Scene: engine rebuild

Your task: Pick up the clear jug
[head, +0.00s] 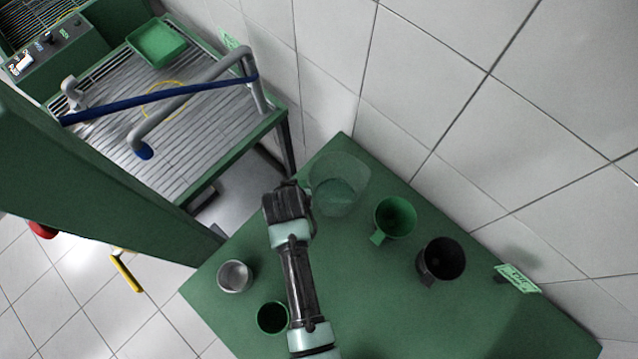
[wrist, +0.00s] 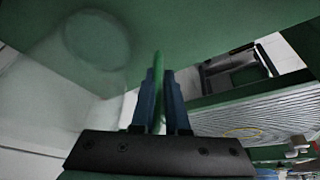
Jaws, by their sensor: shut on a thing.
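The clear jug (head: 340,180) is at the far corner of the green table, near the tiled wall, in the head view. My gripper (head: 308,197) is at its left side, shut on what looks like the jug's handle. In the wrist view the fingers (wrist: 160,80) close around a thin, upright greenish piece. The jug's faint round outline (wrist: 97,40) shows at the upper left there. I cannot tell whether the jug touches the table.
A green jug (head: 398,215) and a black jug (head: 441,262) stand right of the clear jug. A silver cup (head: 235,277) and a dark green cup (head: 272,318) stand nearer. A slatted bench (head: 185,125) with a pipe is at the left. The tiled wall (head: 440,80) is close behind.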

